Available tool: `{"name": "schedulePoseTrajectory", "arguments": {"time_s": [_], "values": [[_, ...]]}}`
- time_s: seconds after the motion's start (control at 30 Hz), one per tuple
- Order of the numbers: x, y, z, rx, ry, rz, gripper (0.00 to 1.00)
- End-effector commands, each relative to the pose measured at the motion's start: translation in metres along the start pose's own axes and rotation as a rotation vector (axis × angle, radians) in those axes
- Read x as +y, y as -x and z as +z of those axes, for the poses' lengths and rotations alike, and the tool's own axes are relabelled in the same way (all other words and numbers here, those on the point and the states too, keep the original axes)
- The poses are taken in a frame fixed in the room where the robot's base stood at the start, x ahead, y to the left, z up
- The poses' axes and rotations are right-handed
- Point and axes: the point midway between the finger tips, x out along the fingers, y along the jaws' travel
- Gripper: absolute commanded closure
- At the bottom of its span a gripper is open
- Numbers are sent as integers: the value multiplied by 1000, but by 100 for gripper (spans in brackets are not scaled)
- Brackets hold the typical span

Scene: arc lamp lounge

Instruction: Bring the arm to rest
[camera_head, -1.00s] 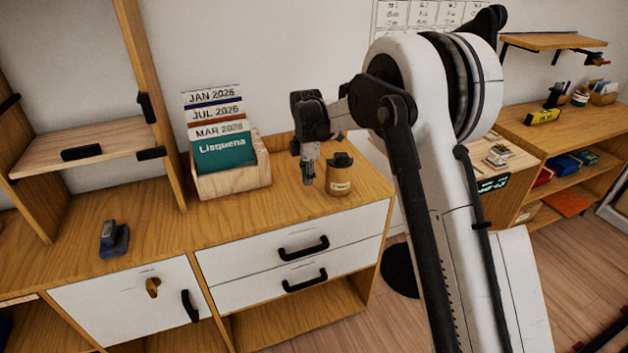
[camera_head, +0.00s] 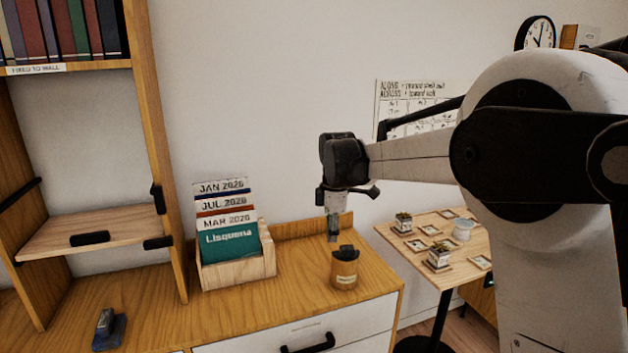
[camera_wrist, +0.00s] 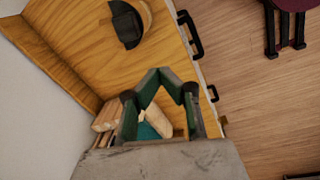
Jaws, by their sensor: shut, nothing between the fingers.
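My gripper (camera_head: 333,236) hangs pointing down above the wooden cabinet top (camera_head: 300,250) in the head view. It is shut and empty, with its tip over and slightly left of a tan jar (camera_head: 344,274) with a dark top. A gap shows between tip and jar. In the wrist view my gripper's fingers (camera_wrist: 163,73) meet in front of the camera, and the jar (camera_wrist: 140,14) shows beyond them at the top. My white arm fills the right of the head view.
A wooden box of files (camera_head: 240,270) stands left of the jar. A blue stapler (camera_head: 109,331) lies further left, near a tall shelf (camera_head: 160,130). A small table (camera_head: 415,258) with little pots and cards is at right. The space above the cabinet is open.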

Motion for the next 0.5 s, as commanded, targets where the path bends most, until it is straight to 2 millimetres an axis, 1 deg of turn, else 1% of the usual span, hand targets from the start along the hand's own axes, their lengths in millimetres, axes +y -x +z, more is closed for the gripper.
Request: {"name": "schedulePoseTrajectory", "arguments": {"time_s": [0.03, 0.2, 0.37, 0.5], "values": [[-12, 11, 8, 2, -47, 15, 100], [-46, 42, 30, 16, -224, 72, 100], [-83, 65, 50, 37, -389, 123, 100], [-117, 80, 66, 59, -533, 166, 100]]}}
